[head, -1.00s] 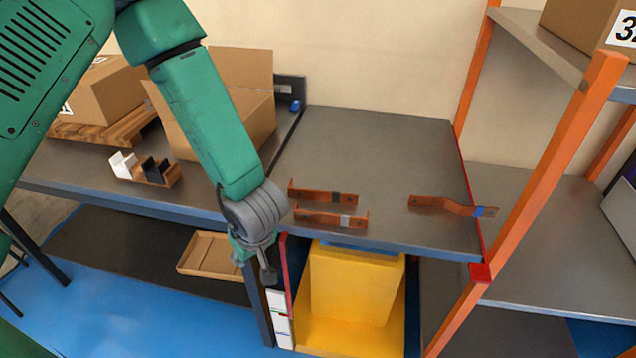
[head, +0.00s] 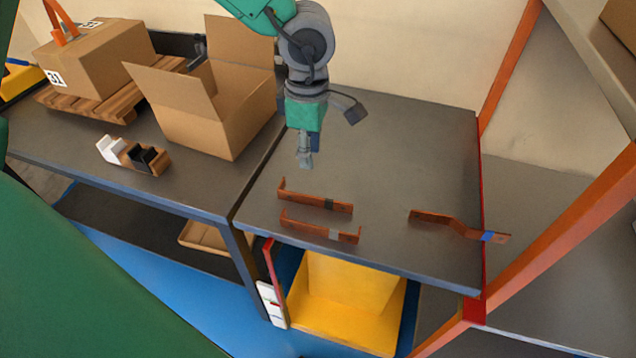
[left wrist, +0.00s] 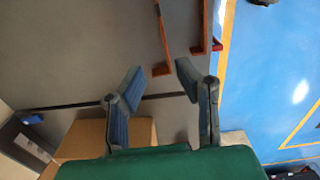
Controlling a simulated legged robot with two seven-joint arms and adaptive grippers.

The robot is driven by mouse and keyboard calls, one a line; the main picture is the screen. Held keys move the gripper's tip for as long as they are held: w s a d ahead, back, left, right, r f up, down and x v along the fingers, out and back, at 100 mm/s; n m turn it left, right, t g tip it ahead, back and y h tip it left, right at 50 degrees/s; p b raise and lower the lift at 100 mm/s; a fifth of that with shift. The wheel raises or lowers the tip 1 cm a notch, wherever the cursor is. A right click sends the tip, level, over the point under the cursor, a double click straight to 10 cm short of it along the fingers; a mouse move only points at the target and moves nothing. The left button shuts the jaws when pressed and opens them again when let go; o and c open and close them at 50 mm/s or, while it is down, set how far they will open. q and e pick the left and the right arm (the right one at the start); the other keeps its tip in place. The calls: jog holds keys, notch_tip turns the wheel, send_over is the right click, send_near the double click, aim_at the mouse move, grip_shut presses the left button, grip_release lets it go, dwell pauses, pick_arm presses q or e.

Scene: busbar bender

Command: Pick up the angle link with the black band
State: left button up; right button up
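Two copper-brown angle links with upturned ends lie roughly parallel near the front left of the grey table. My left gripper (head: 305,160) hangs above the table, behind the rear link's left end. In the left wrist view its fingers (left wrist: 158,70) are apart and empty.
A bent link with a blue band (head: 450,223) lies at the table's right edge, beside an orange rack post (head: 560,250). An open cardboard box (head: 195,118) and a wooden holder (head: 152,163) with white and black pieces stand left. The table's rear is clear.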

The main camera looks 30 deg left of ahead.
pick_arm(q)
jog(key=b, duration=0.2)
send_over(308, 198)
jog(key=f, duration=0.7)
jog(key=shift+w+d+f, duration=0.2)
jog(key=shift+w+d, duration=0.1)
jog(key=shift+a+f, duration=0.25)
jog(key=shift+f, duration=0.25)
notch_tip(308, 198, down, 4)
jog(key=shift+s+a+f+b, duration=0.15)
jog(key=shift+f+b, duration=0.1)
jog(key=shift+b, duration=0.15)
jog(key=shift+f, duration=0.15)
grip_shut()
